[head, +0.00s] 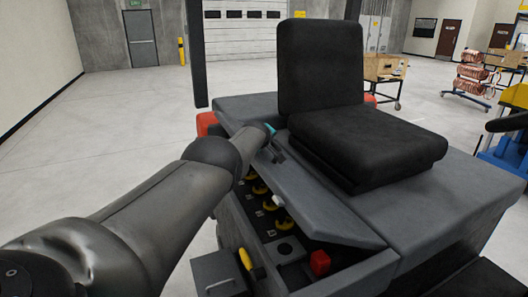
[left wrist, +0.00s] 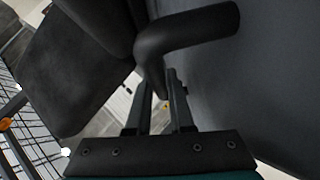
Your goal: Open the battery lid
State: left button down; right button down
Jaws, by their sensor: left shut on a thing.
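The grey battery lid (head: 325,205) on the vehicle is tilted, with its near-left side raised above the battery compartment. Battery cells with yellow caps (head: 268,208) show in the gap beneath it. My left gripper (head: 277,152) is at the lid's upper left part, near the seat. In the left wrist view its fingers (left wrist: 158,105) are shut on the dark bent handle (left wrist: 190,30), which stands out from the lid's grey face (left wrist: 265,85). The exact contact is partly hidden by the handle and fingers. My right gripper is not in view.
The black seat (head: 365,145) stands right behind the lid, close to my left gripper; it also shows in the left wrist view (left wrist: 80,60). A red block (head: 320,263) and a yellow handle (head: 246,259) lie by the compartment's near end. Open floor (head: 110,130) lies to the left.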

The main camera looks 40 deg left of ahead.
pick_arm(q)
jog(key=shift+w+d+r+g+b, duration=0.25)
jog(key=shift+w+r+g+b, duration=0.05)
jog(key=shift+b, duration=0.2)
jog(key=c, duration=0.8)
grip_release()
jog(key=shift+a, duration=0.1)
